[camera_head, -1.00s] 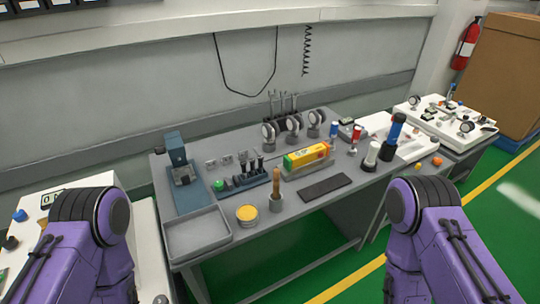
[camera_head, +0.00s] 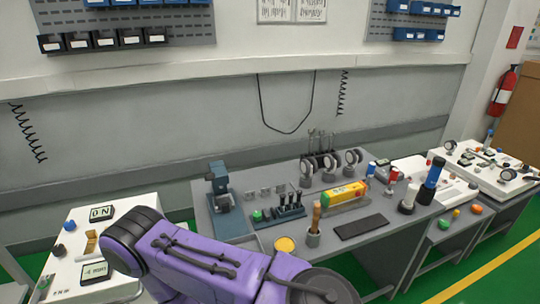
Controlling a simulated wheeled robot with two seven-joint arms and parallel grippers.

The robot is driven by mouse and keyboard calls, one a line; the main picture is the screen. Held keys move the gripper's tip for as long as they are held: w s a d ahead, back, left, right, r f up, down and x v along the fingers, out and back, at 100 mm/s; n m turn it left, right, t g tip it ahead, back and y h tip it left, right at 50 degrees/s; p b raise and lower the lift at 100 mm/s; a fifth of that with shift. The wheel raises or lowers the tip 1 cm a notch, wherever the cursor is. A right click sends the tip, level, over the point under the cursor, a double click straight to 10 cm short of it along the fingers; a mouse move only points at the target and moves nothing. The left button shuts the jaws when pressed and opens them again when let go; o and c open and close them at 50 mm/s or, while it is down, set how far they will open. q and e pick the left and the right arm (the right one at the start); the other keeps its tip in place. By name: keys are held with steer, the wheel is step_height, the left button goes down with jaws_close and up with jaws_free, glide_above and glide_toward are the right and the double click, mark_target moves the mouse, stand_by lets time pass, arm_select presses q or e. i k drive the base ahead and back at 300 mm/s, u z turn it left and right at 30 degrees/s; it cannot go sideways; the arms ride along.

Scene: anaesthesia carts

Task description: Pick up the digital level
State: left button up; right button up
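A long yellow bar-shaped thing (camera_head: 345,197) with green and red parts lies on the grey workbench (camera_head: 290,246), in the middle right of the head view. It looks most like the digital level, but it is too small to be sure. A flat dark bar (camera_head: 361,227) lies in front of it on the same bench. My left arm crosses the bottom of the view from the left, in front of the bench's near left part. Neither gripper shows, so I cannot see their fingers or whether they hold anything.
Round gauges on stands (camera_head: 308,168) are behind the yellow bar. A wooden-handled tool (camera_head: 315,217) and a yellow tin (camera_head: 285,245) are at its left front. A blue-and-black cylinder (camera_head: 431,179) stands to the right. A white table (camera_head: 72,242) with small displays is at left.

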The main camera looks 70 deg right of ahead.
mark_target(332, 197)
steer(key=u, duration=0.45)
steer(key=k, duration=1.25)
steer(key=z, duration=0.9)
